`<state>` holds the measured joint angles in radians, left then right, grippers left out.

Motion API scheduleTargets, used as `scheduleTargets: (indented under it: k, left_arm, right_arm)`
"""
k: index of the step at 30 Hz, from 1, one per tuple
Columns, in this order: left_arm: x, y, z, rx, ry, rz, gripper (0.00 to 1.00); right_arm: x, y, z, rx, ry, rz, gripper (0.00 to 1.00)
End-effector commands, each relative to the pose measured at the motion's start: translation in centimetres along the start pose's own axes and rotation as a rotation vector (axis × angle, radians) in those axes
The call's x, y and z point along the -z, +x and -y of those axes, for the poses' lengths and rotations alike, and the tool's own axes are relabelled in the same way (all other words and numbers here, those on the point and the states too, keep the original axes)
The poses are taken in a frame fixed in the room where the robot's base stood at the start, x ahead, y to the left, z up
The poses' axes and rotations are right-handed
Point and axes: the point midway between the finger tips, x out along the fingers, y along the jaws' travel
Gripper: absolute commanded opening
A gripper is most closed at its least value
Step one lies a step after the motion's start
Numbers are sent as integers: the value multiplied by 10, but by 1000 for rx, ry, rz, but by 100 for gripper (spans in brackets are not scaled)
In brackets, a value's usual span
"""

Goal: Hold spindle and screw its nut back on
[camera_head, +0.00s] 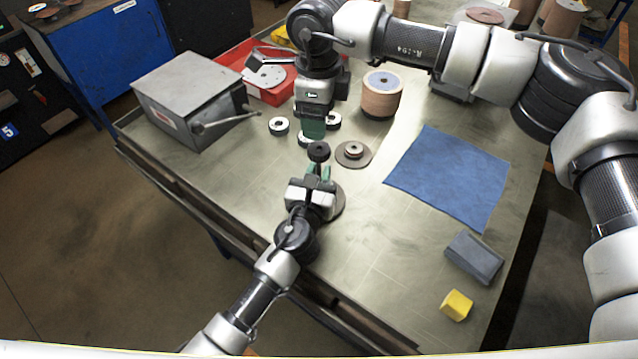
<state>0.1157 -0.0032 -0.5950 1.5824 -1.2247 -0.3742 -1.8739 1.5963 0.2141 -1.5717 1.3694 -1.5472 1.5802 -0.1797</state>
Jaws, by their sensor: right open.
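A round black piece (318,151), perhaps the spindle top or its nut, is at mid-table; I cannot tell which. My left gripper (319,171) reaches toward it from the near side, its green fingertips just short of or at the piece. Whether they grip anything is unclear. My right gripper (314,127) is open and points down just beyond the black piece, among small light-and-dark rings. One ring (279,125) lies to its left and another (333,120) to its right. A brown flap disc (354,154) with a small hub lies right of the black piece.
Another disc (340,204) lies partly under my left gripper. A stack of discs (381,95), a grey metal box with a lever (190,95) and a red tray (230,62) stand farther back. A blue cloth (448,175), grey block (473,257) and yellow block (456,305) lie right.

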Motion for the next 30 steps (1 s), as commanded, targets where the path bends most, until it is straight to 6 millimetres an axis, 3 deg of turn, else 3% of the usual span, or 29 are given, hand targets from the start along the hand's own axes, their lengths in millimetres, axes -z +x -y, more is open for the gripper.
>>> scheduleTargets:
  k: [1, 4, 17, 23, 30]
  left_arm:
    - [0, 0, 0, 0, 0, 0, 14]
    - [0, 0, 0, 0, 0, 0, 0]
    - [0, 0, 0, 0, 0, 0, 0]
    - [0, 0, 0, 0, 0, 0, 0]
    - [0, 0, 0, 0, 0, -1, 0]
  right_arm:
    - [0, 0, 0, 0, 0, 0, 68]
    - [0, 0, 0, 0, 0, 0, 68]
    - [0, 0, 0, -1, -83, 0, 68]
    - [0, 0, 0, 0, -411, 1, 68]
    - [0, 0, -1, -1, -917, 0, 68]
